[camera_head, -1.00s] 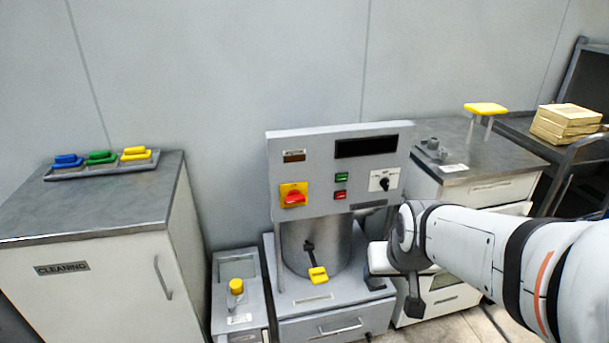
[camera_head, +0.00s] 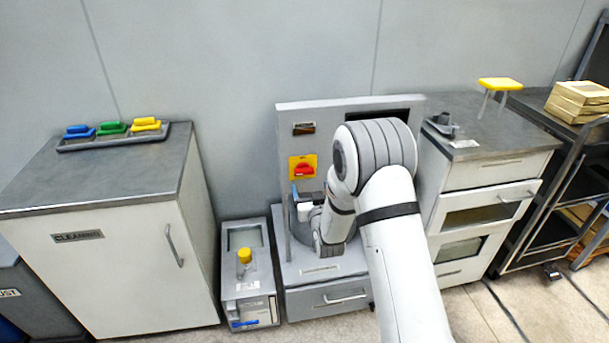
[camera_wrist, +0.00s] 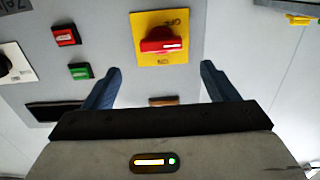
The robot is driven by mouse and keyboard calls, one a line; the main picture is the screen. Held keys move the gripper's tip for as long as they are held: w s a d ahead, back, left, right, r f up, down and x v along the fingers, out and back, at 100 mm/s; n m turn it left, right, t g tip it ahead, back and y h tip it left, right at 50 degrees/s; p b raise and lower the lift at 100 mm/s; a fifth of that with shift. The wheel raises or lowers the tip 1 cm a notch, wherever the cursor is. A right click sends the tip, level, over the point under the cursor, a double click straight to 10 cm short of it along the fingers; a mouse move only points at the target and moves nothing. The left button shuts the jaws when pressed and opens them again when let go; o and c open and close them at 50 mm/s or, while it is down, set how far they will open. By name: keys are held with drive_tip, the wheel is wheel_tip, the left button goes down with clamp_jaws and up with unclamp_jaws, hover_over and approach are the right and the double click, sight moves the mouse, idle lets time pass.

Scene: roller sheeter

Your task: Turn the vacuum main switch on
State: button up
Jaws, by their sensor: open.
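A red rotary switch (camera_head: 304,170) on a yellow plate (camera_head: 296,161) sits on the front of the grey control panel (camera_head: 284,125). In the wrist view the red knob (camera_wrist: 160,45) lies crosswise on its yellow plate (camera_wrist: 150,18), with a white mark at its right end. The plate carries OFF and ON lettering, seen upside down. My gripper (camera_wrist: 160,78) is open and empty, its two blue fingers spread on either side of the knob's line and short of it in the picture. In the head view my arm hides much of the panel and most of the gripper.
Red (camera_wrist: 66,35) and green (camera_wrist: 79,72) buttons sit beside the switch. A grey box with a yellow knob (camera_head: 244,256) stands left of the machine. A cleaning cabinet (camera_head: 130,260) stands farther left, and a drawer cabinet (camera_head: 490,172) is right of the machine.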

sight(305, 173)
drive_tip(key=shift+p+x, duration=0.85)
drive_tip(key=shift+x, duration=3)
drive_tip(key=shift+a, duration=0.1)
drive_tip(key=shift+c, duration=0.4)
drive_tip(key=c, duration=0.9)
